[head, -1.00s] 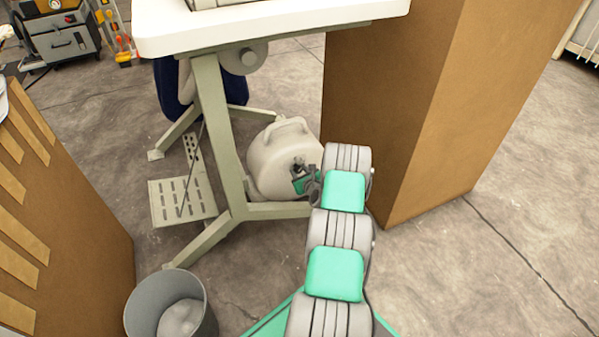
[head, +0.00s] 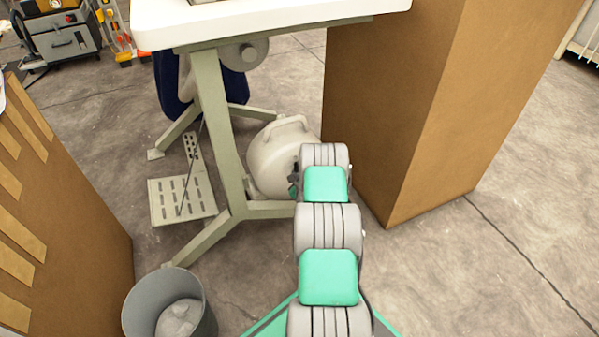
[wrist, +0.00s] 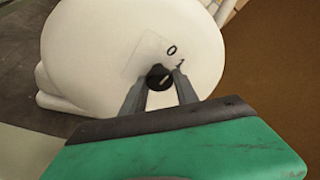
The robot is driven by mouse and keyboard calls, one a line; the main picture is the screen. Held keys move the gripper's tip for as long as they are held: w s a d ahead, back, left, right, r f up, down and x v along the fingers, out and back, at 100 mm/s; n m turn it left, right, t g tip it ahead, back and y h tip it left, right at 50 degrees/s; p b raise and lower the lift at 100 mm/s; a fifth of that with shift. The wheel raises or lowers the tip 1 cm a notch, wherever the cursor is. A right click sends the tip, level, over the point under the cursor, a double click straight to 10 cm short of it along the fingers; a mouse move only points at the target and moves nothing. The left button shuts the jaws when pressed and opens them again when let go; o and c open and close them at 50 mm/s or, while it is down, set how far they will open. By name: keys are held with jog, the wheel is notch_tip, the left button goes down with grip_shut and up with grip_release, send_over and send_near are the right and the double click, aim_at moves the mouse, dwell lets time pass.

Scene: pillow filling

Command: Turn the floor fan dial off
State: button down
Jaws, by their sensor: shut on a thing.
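The floor fan (head: 277,150) is a cream, rounded housing with a top handle, standing on the floor under the white table. In the wrist view its face (wrist: 110,45) fills much of the picture. The black round dial (wrist: 159,77) has a light pointer line, and a "0" and a "1" are marked on a plate near it. My gripper (wrist: 161,82) has its two grey fingers closed on either side of the dial. In the head view my arm hides the dial and most of the gripper.
The white table (head: 270,22) with its grey-green leg frame stands over the fan. A tall brown box (head: 410,110) is close on the right. A grey bin (head: 140,310) and a cardboard panel (head: 60,200) are at left. A slotted pedal (head: 182,201) lies on the floor.

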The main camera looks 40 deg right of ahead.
dwell(0.4)
jog(key=c, duration=0.9)
grip_release()
jog(key=shift+c, duration=0.2)
jog(key=p+v, duration=0.3)
jog(key=v, duration=0.5)
jog(key=shift+f, duration=0.1)
